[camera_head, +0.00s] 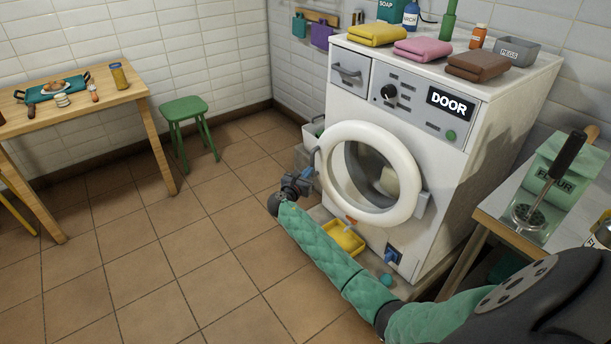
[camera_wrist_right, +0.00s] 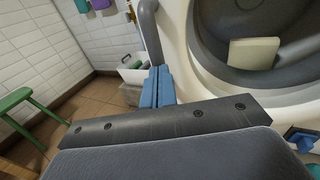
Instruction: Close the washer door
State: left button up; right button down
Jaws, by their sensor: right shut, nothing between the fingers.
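The washer (camera_head: 440,135) stands against the wall, with a panel labelled DOOR. Its round door (camera_head: 404,170) has a thick white ring and dark glass. The door is at the washer's front; I cannot tell whether a gap remains behind it. A grey handle (camera_wrist_right: 149,38) is on its left edge. A pale item (camera_wrist_right: 253,52) shows through the round opening. My right gripper (camera_head: 308,178) is just left of the door ring, near the handle. Its blue fingers (camera_wrist_right: 157,78) are shut and empty; contact with the door is unclear. My left gripper is out of view.
A yellow tray (camera_head: 344,238) lies below the door. A side table (camera_head: 487,205) with a flour bag (camera_head: 560,170) stands at right. A green stool (camera_head: 183,110) and wooden table (camera_head: 80,117) are at left. The tiled floor between is clear. Folded towels (camera_head: 423,48) lie atop the washer.

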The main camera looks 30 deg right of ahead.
aim_at(317, 162)
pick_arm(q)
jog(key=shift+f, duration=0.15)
